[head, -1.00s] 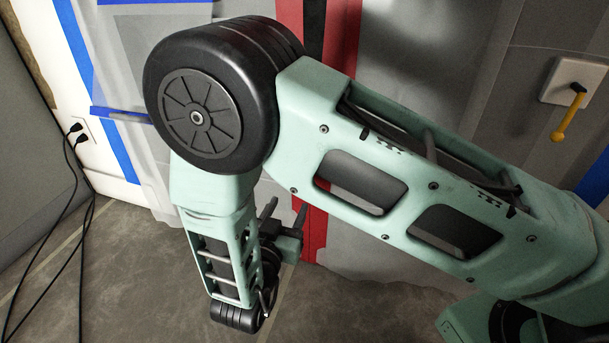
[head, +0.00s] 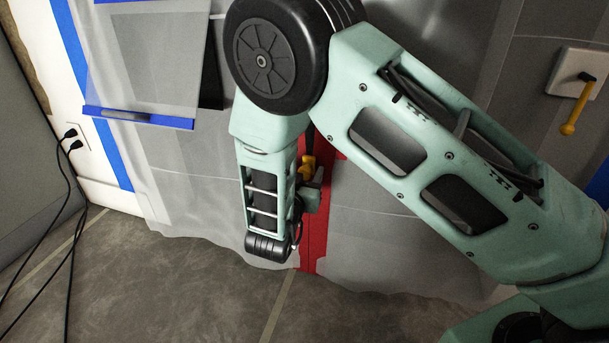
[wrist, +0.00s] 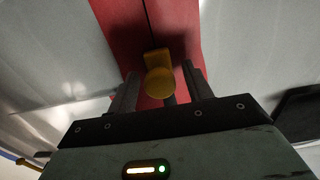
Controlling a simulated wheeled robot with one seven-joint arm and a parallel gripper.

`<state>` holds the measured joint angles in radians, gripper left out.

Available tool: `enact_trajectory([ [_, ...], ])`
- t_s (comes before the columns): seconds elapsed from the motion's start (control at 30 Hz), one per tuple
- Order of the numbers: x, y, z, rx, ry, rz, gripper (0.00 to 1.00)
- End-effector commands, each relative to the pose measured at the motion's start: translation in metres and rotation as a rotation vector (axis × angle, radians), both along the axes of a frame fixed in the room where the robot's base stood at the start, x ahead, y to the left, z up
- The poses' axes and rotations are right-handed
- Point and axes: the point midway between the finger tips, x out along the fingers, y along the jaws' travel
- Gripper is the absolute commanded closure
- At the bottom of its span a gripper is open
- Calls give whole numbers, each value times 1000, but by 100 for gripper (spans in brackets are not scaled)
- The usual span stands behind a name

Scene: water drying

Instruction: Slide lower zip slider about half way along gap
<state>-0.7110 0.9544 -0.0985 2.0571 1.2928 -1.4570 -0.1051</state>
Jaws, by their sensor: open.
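The yellow lower zip slider (head: 308,167) shows beside my forearm on the red zip strip (head: 312,242) of the grey sheet. In the wrist view the slider (wrist: 158,78) has a rounded knob and stands in front of the red strip (wrist: 120,20), with a thin dark seam running up from it. My gripper (wrist: 160,72) is open, with one finger on either side of the slider. I see small gaps between fingers and knob. In the head view my gripper (head: 314,185) is partly hidden by my forearm.
Grey translucent sheeting hangs on both sides of the strip, down to the floor (head: 180,290). A blue-edged clear panel (head: 150,60) is at upper left. Black cables (head: 68,220) hang at far left. A yellow handle (head: 581,105) is on a white wall plate at right.

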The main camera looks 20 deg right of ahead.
Motion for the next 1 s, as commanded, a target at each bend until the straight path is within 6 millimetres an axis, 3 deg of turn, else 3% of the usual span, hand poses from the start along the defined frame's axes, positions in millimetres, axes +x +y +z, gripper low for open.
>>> enact_trajectory([
  [0.13, 0, 0, 0, 0, 0, 0, 52],
  [0.3, 0, 0, 0, 0, 0, 0, 100],
  [0.47, 0, 0, 2, 0, 0, -1, 100],
  [0.67, 0, 0, 21, 1, -1, -1, 100],
  [0.87, -1, 0, 65, 1, -1, -1, 100],
  [1.0, -1, 0, 104, 2, -1, -1, 100],
])
